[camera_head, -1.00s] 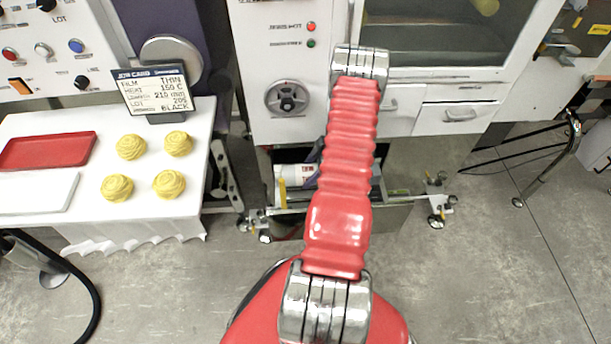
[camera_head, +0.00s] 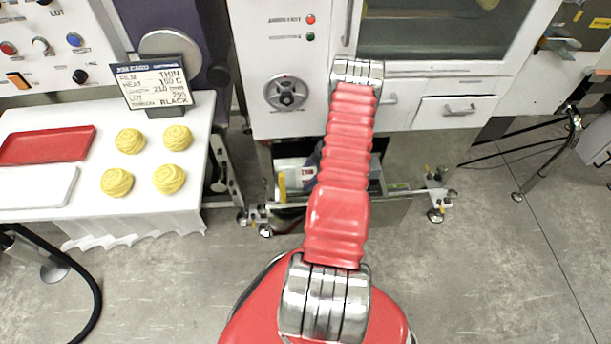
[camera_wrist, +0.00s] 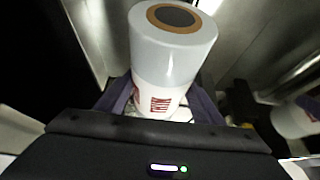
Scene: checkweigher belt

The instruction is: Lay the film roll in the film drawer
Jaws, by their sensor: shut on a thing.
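The film roll (camera_wrist: 172,55) is a white cylinder with a brown core ring, a dark hole and a red-marked label. It fills the top middle of the wrist view, tilted with its core end toward the camera. My gripper (camera_wrist: 162,105) is shut on it, with dark purple fingers on both sides. In the head view my red arm hides most of the gripper. The open film drawer (camera_head: 385,214) is low under the machine, partly behind my arm. A white labelled item (camera_head: 295,172) shows at its left; I cannot tell whether it is the held roll.
Another white roll (camera_wrist: 297,117) shows at the right of the wrist view. A white table (camera_head: 100,215) at left bears several yellow rolls of dough-like shape, a red tray (camera_head: 45,146) and a job card (camera_head: 152,86) reading THIN.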

